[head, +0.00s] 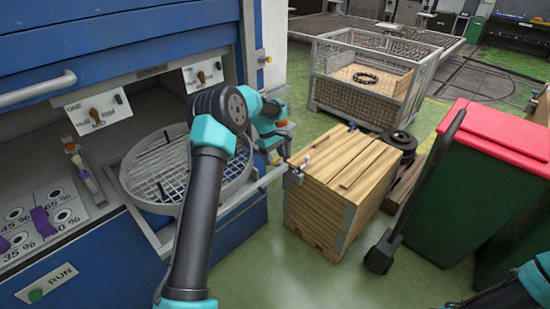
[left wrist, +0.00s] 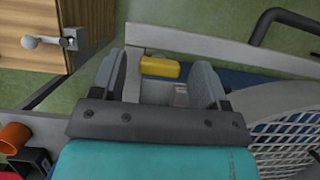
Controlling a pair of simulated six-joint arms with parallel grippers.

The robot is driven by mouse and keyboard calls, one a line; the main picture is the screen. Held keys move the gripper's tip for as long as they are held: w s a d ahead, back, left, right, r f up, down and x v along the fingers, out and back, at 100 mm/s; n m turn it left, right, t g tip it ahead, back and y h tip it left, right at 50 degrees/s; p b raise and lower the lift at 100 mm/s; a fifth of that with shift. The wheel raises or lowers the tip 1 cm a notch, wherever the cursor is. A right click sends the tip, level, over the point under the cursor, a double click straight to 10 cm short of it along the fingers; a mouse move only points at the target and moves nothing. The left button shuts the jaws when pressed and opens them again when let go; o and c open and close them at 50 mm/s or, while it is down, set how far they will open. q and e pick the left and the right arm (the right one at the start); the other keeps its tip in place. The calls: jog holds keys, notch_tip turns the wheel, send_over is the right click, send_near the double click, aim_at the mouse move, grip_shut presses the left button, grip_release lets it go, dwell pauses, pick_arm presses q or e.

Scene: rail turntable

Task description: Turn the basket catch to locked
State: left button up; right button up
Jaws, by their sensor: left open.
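The round wire-mesh basket (head: 165,185) sits in a blue and grey machine at the left of the head view. Part of its mesh (left wrist: 290,135) shows at the right of the left wrist view. A yellow block (left wrist: 160,68), seemingly the catch handle, lies on a grey rail (left wrist: 215,55) between the fingertips of my left gripper (left wrist: 157,82). The fingers are open on either side of it, with gaps visible. In the head view my left gripper (head: 272,145) is at the basket's right edge, partly hidden by its own arm. No lock marking is readable. My right gripper is out of frame.
A wooden crate (head: 325,195) with a metal latch stands right of the machine. Behind it is a wire cage (head: 340,105). A green bin with a red lid (head: 490,135) is at the right. Green floor (head: 285,275) is free in front of the crate.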

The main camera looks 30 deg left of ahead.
pick_arm(q)
jog(key=shift+d+f, duration=0.1)
jog(key=shift+f, duration=0.05)
jog(key=c, duration=0.9)
